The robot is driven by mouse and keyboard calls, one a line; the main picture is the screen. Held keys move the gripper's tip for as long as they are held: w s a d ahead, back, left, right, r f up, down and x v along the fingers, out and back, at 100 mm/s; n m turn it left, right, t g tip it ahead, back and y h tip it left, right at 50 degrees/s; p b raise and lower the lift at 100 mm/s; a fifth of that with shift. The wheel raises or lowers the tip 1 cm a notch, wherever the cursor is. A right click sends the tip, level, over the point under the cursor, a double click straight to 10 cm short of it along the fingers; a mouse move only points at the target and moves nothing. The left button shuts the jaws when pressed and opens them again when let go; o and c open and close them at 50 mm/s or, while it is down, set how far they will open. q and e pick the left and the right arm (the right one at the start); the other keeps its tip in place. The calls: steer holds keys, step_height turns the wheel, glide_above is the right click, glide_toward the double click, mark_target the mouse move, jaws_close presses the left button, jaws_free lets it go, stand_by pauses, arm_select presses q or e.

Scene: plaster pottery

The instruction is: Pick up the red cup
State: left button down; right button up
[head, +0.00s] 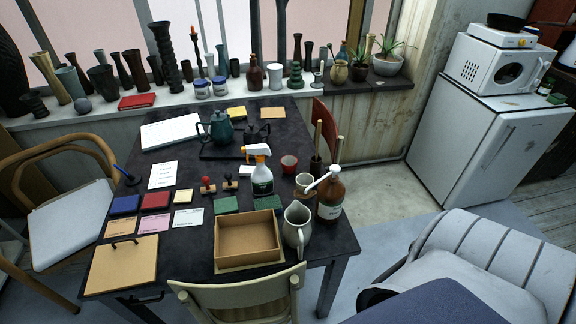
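The red cup (289,164) is small and stands on the dark table (272,184) right of its middle. It is upright, just right of the white spray bottle (262,178) and behind a tan cup (304,184). Nothing holds it. Neither of my grippers shows in the head view.
A brown pump bottle (330,194) and a grey pitcher (297,228) stand in front and to the right of the red cup. An open cardboard box (248,240) is at the table's front. A green teapot (220,128) is behind left. Chairs flank the table.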

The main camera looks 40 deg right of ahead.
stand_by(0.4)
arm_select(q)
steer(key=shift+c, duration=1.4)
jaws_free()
